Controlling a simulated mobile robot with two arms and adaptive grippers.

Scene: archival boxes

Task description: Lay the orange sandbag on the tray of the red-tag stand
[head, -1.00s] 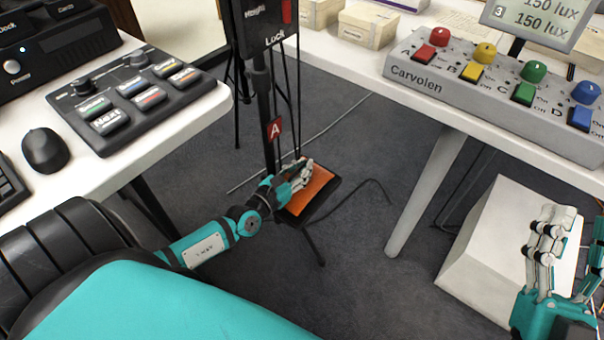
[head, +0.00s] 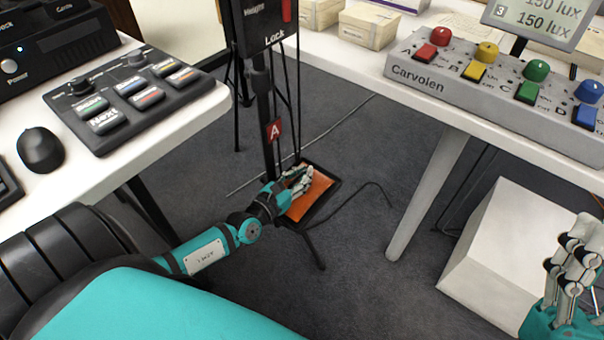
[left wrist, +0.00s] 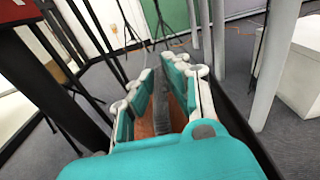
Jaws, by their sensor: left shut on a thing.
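The orange sandbag (head: 314,193) lies low inside the black rim of the tray (head: 331,194) on the red-tag stand (head: 264,105). The stand carries a red tag marked A (head: 274,131). My left gripper (head: 302,178) is over the sandbag's left part, shut on it, and hides some of it. In the left wrist view the fingers (left wrist: 160,100) are on either side of a dark grey strip, with orange-brown sandbag cloth (left wrist: 174,118) showing between them. My right gripper (head: 577,245) is at the right edge, partly cut off; its opening is unclear.
A white table with a control panel (head: 130,97) and mouse (head: 41,149) stands at left. A table with a button console (head: 490,85) stands at right, its leg (head: 425,200) near the tray. A white block (head: 500,240) sits on the floor. Thin stand legs and a cable cross the carpet.

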